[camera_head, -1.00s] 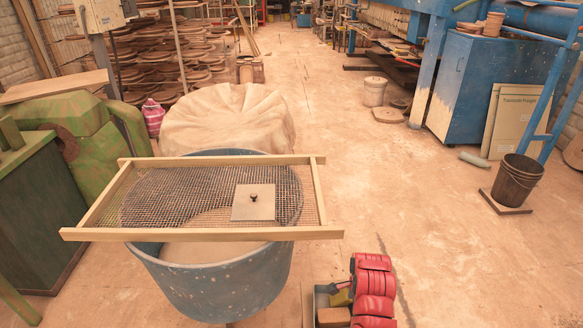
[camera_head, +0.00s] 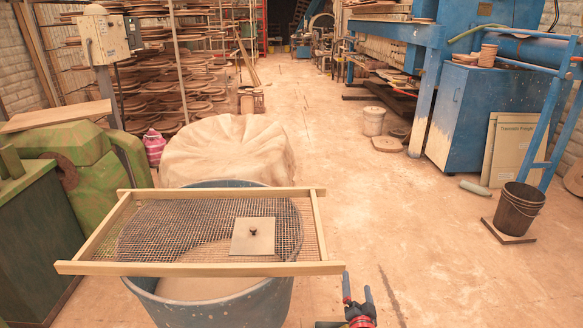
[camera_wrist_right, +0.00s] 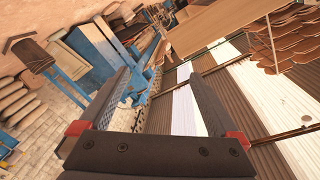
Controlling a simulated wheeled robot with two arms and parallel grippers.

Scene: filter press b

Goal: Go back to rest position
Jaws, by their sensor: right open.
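My right gripper (camera_head: 358,290) shows at the bottom edge of the head view, to the right of the blue tub (camera_head: 215,306). Its two fingers point up, apart, with nothing between them. In the right wrist view its dark fingers (camera_wrist_right: 157,80) are also spread and empty. My left gripper is not in view. A wooden-framed mesh screen (camera_head: 112,268) lies across the tub's rim. A square plate with a small dark knob (camera_head: 254,244) rests on the mesh.
A cloth-covered round mound (camera_head: 228,150) stands behind the tub, and a green machine (camera_head: 85,175) stands left. The floor between (camera_head: 420,230) is mostly clear.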

